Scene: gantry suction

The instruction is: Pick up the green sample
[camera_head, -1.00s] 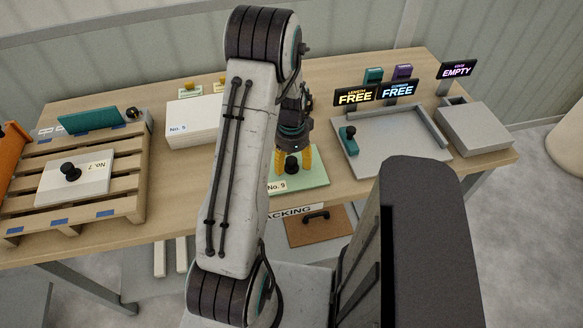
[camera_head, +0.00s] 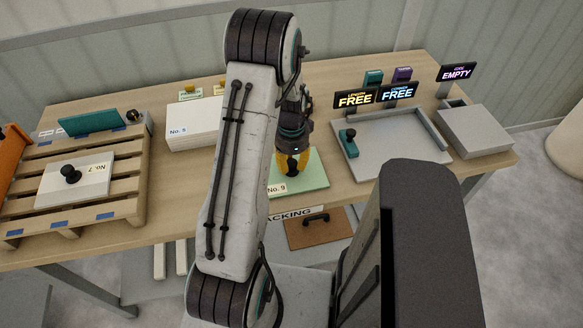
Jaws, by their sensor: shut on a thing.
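The green sample (camera_head: 314,175) is a flat pale green plate with a white "No. 9" label, lying on the wooden table near its front edge. A black knob (camera_head: 292,168) stands on it. My gripper (camera_head: 292,171), with yellow fingers, is right over the plate and shut on the knob. I cannot tell any gap between the plate and the table.
A grey tray (camera_head: 398,164) with a teal-knobbed piece and a grey box (camera_head: 475,130) stand at the right. A white stack (camera_head: 193,131) labelled No. 5 is left of my arm. A wooden pallet (camera_head: 125,184) bears a white No. 7 plate (camera_head: 88,182) at the far left.

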